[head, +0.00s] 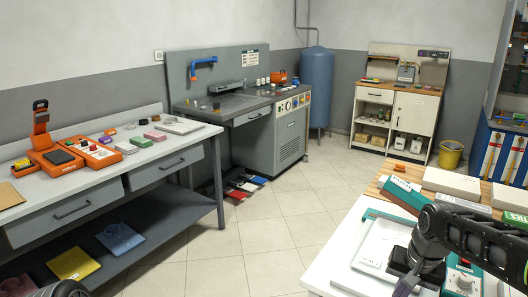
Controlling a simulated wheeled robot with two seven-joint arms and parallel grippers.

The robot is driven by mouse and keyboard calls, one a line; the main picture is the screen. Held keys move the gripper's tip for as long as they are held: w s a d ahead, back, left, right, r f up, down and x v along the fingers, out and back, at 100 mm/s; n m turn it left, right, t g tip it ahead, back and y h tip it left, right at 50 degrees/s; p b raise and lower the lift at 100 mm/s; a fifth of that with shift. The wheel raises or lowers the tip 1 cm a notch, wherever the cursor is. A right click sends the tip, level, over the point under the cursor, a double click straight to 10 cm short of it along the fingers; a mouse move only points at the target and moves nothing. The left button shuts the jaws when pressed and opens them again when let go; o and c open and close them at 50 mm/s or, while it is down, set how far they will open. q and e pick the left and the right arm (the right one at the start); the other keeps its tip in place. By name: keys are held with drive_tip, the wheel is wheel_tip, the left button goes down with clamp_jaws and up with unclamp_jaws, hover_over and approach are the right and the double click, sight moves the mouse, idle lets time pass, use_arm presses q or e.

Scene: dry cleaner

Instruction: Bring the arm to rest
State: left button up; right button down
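My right arm (480,236) comes in from the right edge, black and jointed. It bends at a rounded grey joint (437,220) and points down over the white table at lower right. Its lower end (408,284) is at the bottom of the picture, beside a white tray-like device (372,262). The fingertips cannot be made out, nor whether they hold anything. A small dark rounded part of my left arm (70,289) shows at the bottom left edge. My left gripper is out of the picture.
A white table (335,262) with a green-and-white box (403,195) and a teal device with a red knob (464,281) lies under and around my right arm. A grey workbench (80,206) stands at left. The tiled floor (265,235) between them is clear.

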drive_tip(key=w+a+f+n+t+y, duration=0.2)
drive_tip(key=a+f+n+t, duration=0.15)
drive_tip(key=a+f, duration=1.25)
drive_tip(key=s+a+f+g, duration=0.1)
drive_tip(key=s+a+f, duration=0.2)
drive_tip(key=s+f, duration=0.3)
drive_tip(key=s+a+f+g+y, duration=0.1)
drive_tip(key=s+a+f+g, duration=0.1)
drive_tip(key=s+a+f, duration=0.2)
drive_tip(key=s+a+f+g+y, duration=0.1)
drive_tip(key=s+a+f+g, duration=0.1)
drive_tip(key=s+f, duration=0.7)
drive_tip(key=s+a+n, duration=0.1)
drive_tip(key=s, duration=0.4)
drive_tip(key=shift+s+a+f, duration=0.15)
drive_tip(key=shift+s+a, duration=0.15)
drive_tip(key=shift+a, duration=0.05)
